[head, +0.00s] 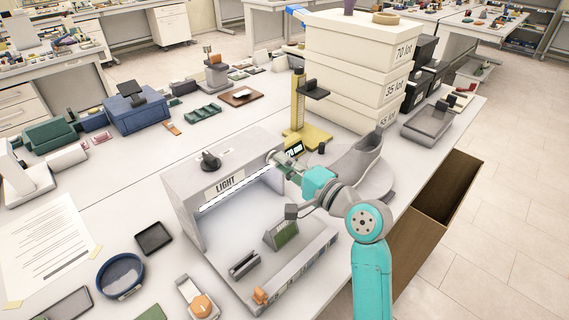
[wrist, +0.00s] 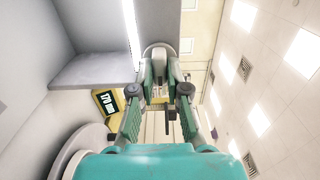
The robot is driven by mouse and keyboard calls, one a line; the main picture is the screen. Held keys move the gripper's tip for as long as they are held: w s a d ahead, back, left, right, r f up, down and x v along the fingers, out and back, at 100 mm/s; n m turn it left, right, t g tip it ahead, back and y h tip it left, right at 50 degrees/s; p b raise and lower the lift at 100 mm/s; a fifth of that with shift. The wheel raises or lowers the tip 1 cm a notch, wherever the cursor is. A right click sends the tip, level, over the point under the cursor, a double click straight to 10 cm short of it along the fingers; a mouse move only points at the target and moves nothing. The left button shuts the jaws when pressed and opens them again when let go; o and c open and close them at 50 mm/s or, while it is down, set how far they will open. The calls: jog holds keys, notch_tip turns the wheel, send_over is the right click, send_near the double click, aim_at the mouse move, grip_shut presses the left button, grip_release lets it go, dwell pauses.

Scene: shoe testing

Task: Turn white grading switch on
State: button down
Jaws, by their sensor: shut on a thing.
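The grey light box marked LIGHT (head: 178,187) stands on the bench, with a bright white strip (head: 222,196) under its top edge. The strip also shows in the wrist view (wrist: 130,28). A black knob (head: 210,160) sits on the box's top. My gripper (head: 278,163) is at the right end of the box's top edge. In the wrist view my gripper (wrist: 159,77) has its green fingers closed on a small pale grey, rounded piece (wrist: 158,55), apparently the switch. The fingers hide part of it, and its on or off position cannot be read.
A yellow gauge with a 170 mm display (wrist: 107,103) stands close beside my gripper. A grey shoe (head: 357,158) is behind my arm. White stacked boxes (head: 350,70) stand at the back. A green block (head: 284,233) is inside the light box.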

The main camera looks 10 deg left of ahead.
dwell(0.3)
jog(key=c, duration=1.2)
grip_release()
jog(key=shift+o, duration=0.2)
jog(key=shift+d, duration=0.1)
jog(key=v, duration=1.2)
